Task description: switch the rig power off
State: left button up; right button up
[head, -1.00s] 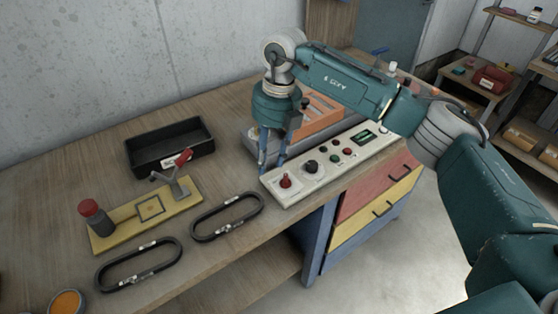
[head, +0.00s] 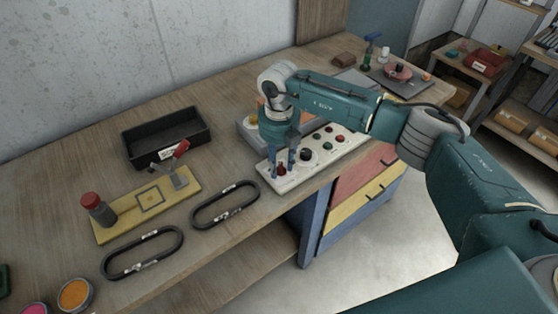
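The white control panel (head: 318,158) lies along the front edge of the bench, with a black knob (head: 305,154) and several red and green buttons. A red switch (head: 282,170) sits at its left end. My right gripper (head: 282,166) points down over this left end, its two fingers spread on either side of the red switch. The fingers partly hide the switch, and I cannot tell if they touch it. My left gripper is not in view.
A yellow fixture board (head: 118,226) with a red-capped post and a clamp lies left. Two black oval rings (head: 226,205) lie in front. A black tray (head: 135,153) stands behind. My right arm covers part of the panel and bench.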

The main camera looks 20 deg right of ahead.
jog(key=shift+c, duration=1.3)
grip_shut()
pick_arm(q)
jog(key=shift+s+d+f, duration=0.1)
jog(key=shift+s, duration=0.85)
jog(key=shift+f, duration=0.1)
